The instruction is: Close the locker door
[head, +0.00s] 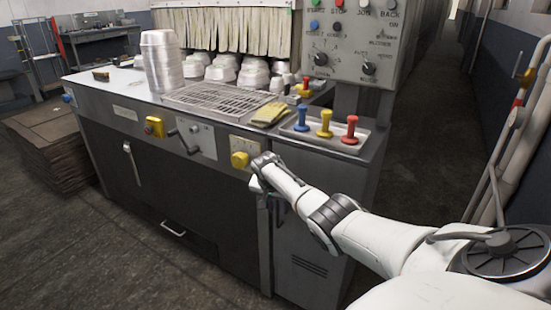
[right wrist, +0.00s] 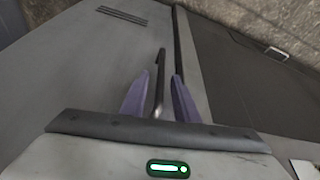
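The locker door (head: 312,244) is the grey panel with vent slits at the right end of the counter front. It fills the left of the right wrist view (right wrist: 75,75). A dark strip runs along its edge; I cannot tell if it stands slightly ajar. Its dark bar handle (right wrist: 160,72) shows in the right wrist view. My right gripper (right wrist: 159,98) is open, its two purple fingers on either side of the handle with a gap visible to the right finger. In the head view the right gripper (head: 260,184) is at the door's upper left, partly hiding the handle. My left gripper is not in view.
The counter holds a tray (head: 352,148) of coloured handles, a yellow cloth (head: 270,113), a grate (head: 214,98) and stacked pans (head: 160,62). Floor in front is clear.

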